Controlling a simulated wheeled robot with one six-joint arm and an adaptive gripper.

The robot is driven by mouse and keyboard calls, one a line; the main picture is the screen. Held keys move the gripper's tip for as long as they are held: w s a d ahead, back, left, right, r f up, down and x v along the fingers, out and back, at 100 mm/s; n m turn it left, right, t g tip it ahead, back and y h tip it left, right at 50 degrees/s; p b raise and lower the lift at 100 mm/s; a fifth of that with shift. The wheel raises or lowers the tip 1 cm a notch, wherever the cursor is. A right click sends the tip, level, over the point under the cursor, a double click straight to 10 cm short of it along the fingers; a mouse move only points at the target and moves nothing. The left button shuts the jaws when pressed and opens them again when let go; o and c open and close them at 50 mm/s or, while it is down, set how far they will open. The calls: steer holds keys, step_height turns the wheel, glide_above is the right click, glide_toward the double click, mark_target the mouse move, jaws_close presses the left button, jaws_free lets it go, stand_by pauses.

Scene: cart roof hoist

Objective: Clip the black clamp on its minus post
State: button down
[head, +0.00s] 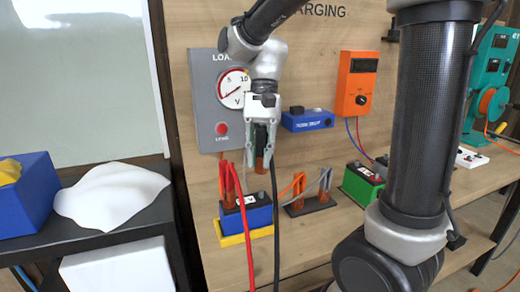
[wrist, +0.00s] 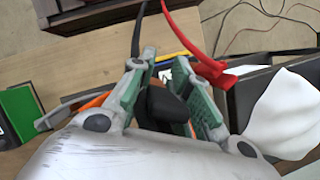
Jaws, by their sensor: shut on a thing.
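My gripper (head: 265,160) is shut on the black clamp (head: 261,137), which hangs jaws down between the fingers. In the wrist view the black clamp (wrist: 164,103) sits between the green finger pads. A black cable (head: 275,220) runs down from it. The blue battery (head: 258,217) stands below, in a yellow tray (head: 245,239). The clamp's tip is just above the battery's right end, where a post shows; I cannot tell whether they touch. The red clamp (head: 226,182) stands at the battery's left end, with a red cable (head: 245,235).
A grey load tester (head: 207,105) and an orange meter (head: 358,85) are on the back board. Orange and grey clamps (head: 300,188) stand on a dark holder to the right. A green battery (head: 358,186) is farther right. A blue bin (head: 28,212) and white cloth (head: 110,193) lie left.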

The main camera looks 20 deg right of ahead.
mark_target(261, 165)
steer(key=shift+f, duration=2.05)
steer(key=shift+f, duration=1.6)
steer(key=c, duration=1.3)
jaws_free()
steer(key=shift+o, duration=0.2)
steer(key=v, duration=1.2)
steer(key=s+d+f+n+t+h, duration=0.2)
steer(key=s+d+n+t, duration=0.4)
steer(key=s+d, duration=0.7)
steer(key=shift+s+d+t, duration=0.25)
steer(key=shift+s+t, duration=0.25)
steer(key=shift+t, duration=0.6)
